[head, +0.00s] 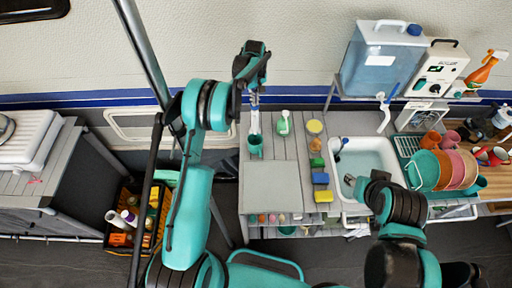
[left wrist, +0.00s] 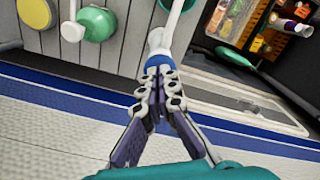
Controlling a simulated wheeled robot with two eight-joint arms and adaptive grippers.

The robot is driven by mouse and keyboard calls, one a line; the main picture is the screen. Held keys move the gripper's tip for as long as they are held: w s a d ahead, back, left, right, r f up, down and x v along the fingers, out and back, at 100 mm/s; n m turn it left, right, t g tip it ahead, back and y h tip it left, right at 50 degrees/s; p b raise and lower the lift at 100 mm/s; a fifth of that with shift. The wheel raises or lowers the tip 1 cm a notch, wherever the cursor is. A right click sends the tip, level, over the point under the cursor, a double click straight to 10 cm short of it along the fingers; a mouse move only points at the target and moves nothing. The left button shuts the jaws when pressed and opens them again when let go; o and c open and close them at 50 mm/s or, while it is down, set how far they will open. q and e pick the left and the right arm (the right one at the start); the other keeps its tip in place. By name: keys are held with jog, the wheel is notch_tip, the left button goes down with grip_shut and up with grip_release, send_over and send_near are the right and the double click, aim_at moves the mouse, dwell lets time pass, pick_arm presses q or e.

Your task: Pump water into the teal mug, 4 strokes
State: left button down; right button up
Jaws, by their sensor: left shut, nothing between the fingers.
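The teal mug (head: 256,143) stands on the left part of the grey counter; its edge shows at the top of the left wrist view (left wrist: 184,4). A white pump (head: 254,122) stands just behind it, towards the wall; in the left wrist view its white body with a blue collar (left wrist: 159,42) shows right beyond my fingertips. My left gripper (head: 253,97) is shut and empty, pointing down over the pump top; whether it touches the pump I cannot tell. My right gripper (head: 352,184) is over the sink; its fingers are too small to read.
A green soap bottle (head: 283,123) with a white top stands right of the pump. Sponges (head: 321,179) line the left edge of the sink (head: 372,147). A dish rack with coloured plates (head: 446,170) is right. A blue water tank (head: 380,60) stands behind. The grey board (head: 272,186) is clear.

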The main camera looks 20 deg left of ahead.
pick_arm(q)
jog(key=shift+f+b, duration=0.35)
jog(key=shift+f, duration=0.2)
jog(key=shift+r, duration=0.15)
jog(key=shift+r+p, duration=1.05)
jog(key=shift+r, duration=1.3)
jog(key=shift+f, duration=0.2)
